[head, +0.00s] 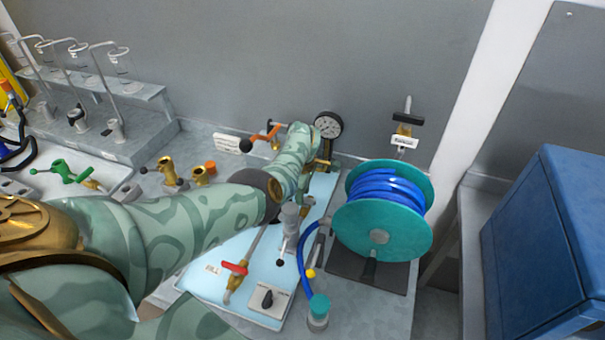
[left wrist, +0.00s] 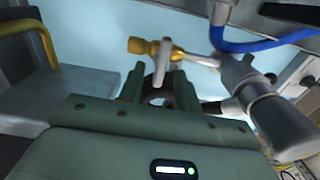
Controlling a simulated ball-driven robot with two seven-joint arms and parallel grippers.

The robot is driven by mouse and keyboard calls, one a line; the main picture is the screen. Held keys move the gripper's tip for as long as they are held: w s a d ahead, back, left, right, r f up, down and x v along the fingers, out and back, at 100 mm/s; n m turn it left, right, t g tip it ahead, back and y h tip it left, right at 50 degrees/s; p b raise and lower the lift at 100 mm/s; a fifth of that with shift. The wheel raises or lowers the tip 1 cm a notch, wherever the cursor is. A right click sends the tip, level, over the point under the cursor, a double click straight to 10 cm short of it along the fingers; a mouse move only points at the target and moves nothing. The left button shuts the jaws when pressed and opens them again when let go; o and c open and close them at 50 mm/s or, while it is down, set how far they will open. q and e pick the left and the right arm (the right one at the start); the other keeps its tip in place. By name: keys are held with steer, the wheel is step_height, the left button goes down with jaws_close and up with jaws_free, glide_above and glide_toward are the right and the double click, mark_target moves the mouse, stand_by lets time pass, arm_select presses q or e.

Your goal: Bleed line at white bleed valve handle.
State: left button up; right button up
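The white handle (left wrist: 166,62) sits on a small brass valve (left wrist: 138,46) ahead of my left gripper in the left wrist view. My left gripper (left wrist: 160,86) has its fingers apart, with the handle's near end in line with the gap between them. I cannot tell whether either finger touches it. In the head view my left arm reaches over the pale blue panel (head: 220,272) toward the gauge and hides its own fingers and the white handle. My right gripper is not in view.
A grey cylinder fitting (left wrist: 262,98) stands close right of the fingers, with a blue hose (left wrist: 262,44) above. In the head view are a pressure gauge (head: 328,125), a teal hose reel (head: 379,236), a red-handled valve (head: 235,267) and a black knob (head: 267,299).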

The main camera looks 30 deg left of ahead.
arm_select(q)
step_height(320, 180, up, 15)
steer(key=p, duration=0.7)
steer(key=shift+r, duration=0.15)
